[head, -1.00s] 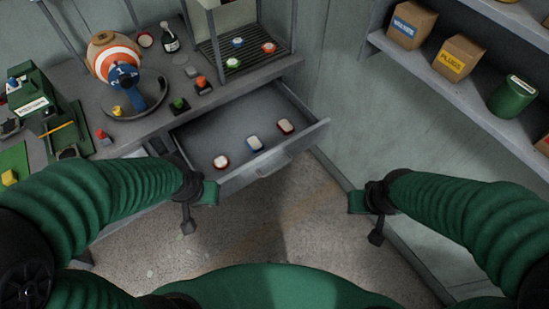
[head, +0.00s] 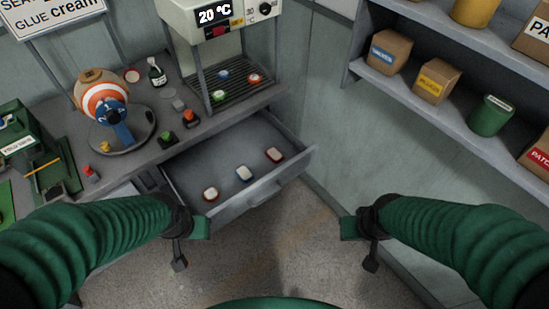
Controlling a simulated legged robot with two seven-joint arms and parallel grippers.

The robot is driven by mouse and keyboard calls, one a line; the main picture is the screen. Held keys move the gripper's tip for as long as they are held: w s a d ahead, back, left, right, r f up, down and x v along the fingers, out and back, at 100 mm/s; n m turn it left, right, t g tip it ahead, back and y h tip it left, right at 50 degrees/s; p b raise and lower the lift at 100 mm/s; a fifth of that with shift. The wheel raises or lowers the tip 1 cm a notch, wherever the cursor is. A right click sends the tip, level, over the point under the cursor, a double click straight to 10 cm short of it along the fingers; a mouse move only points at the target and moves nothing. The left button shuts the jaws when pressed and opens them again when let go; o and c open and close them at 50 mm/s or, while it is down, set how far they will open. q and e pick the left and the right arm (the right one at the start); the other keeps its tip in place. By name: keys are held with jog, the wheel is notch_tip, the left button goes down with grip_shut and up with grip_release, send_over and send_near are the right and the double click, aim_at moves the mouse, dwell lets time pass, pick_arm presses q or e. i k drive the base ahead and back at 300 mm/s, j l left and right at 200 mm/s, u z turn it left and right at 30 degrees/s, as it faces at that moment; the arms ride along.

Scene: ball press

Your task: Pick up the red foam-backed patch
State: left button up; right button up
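A white-topped patch with a red rim (head: 274,155) lies at the right in the open drawer (head: 300,160). Another red-rimmed patch (head: 254,79) lies on the slatted rack with a blue one (head: 223,75) and a green one (head: 219,95). My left gripper (head: 189,246) is open and empty in front of the drawer, at its left. My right gripper (head: 360,245) is open and empty, right of the drawer.
The grey bench holds a striped ball (head: 101,97) on a round stand, a small bottle (head: 156,72), and green (head: 169,139) and red (head: 189,116) buttons. A machine reading 20 °C (head: 215,20) stands over the rack. Shelves with boxes (head: 437,82) are at the right.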

aim_at(276, 156)
jog(key=i+l+u, duration=0.1)
jog(key=i+u, duration=0.25)
jog(key=i+l+u, duration=0.15)
jog(key=i+u, duration=0.25)
jog(key=i+l+u, duration=0.2)
jog(key=u, duration=0.15)
